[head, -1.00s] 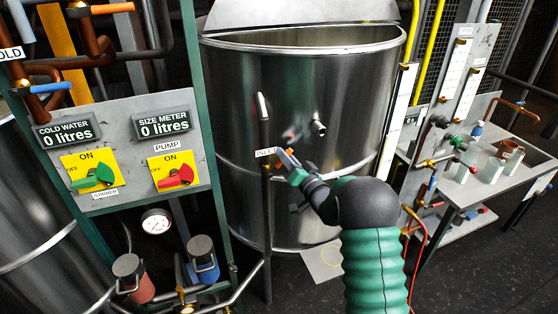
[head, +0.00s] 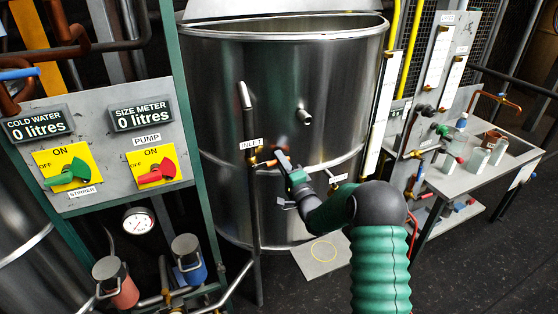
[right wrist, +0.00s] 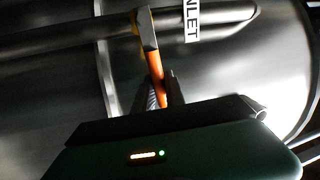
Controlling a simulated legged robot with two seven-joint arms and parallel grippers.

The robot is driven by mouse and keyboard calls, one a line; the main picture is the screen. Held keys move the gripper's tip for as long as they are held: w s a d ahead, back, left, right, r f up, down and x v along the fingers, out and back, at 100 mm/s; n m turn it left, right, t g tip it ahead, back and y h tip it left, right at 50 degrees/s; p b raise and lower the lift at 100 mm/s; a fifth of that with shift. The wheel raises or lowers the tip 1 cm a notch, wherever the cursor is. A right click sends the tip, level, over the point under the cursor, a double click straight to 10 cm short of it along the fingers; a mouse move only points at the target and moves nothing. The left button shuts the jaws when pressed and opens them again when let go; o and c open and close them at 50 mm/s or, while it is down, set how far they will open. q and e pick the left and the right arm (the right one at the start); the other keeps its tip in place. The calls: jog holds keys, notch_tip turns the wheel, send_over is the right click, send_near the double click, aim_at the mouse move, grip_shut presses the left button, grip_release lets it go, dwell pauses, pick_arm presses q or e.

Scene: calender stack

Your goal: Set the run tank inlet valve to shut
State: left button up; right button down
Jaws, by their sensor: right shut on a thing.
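The run tank (head: 285,90) is a large steel vessel in the middle of the head view. A pipe labelled INLET (head: 250,144) rises along its front. The inlet valve (head: 262,164) shows there as a small brass body. Its orange lever (right wrist: 155,72) shows clearly in the right wrist view and lies roughly across the pipe. My right gripper (head: 282,160) is at the valve. Its fingers (right wrist: 162,95) are shut around the lever's outer part. In the head view the gripper hides much of the lever. My left gripper is not in view.
A panel (head: 105,140) with a green stirrer switch, a red pump switch and two displays reading 0 litres stands at left. Red and blue capped fittings (head: 118,285) sit below it. A bench (head: 475,180) with containers stands at right. Dark floor lies open at lower right.

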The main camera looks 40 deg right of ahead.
jog(key=shift+d+f+m, duration=0.1)
jog(key=shift+f+m, duration=0.45)
jog(key=shift+m, duration=0.15)
jog(key=shift+s+f, duration=0.1)
jog(key=c, duration=1.6)
grip_release()
jog(key=shift+o, duration=1)
jog(key=shift+d, duration=0.15)
jog(key=b+v, duration=0.2)
jog(key=v, duration=1.4)
jog(key=shift+s+f+b, duration=0.15)
jog(key=shift+s+b, duration=0.15)
jog(key=shift+b, duration=0.1)
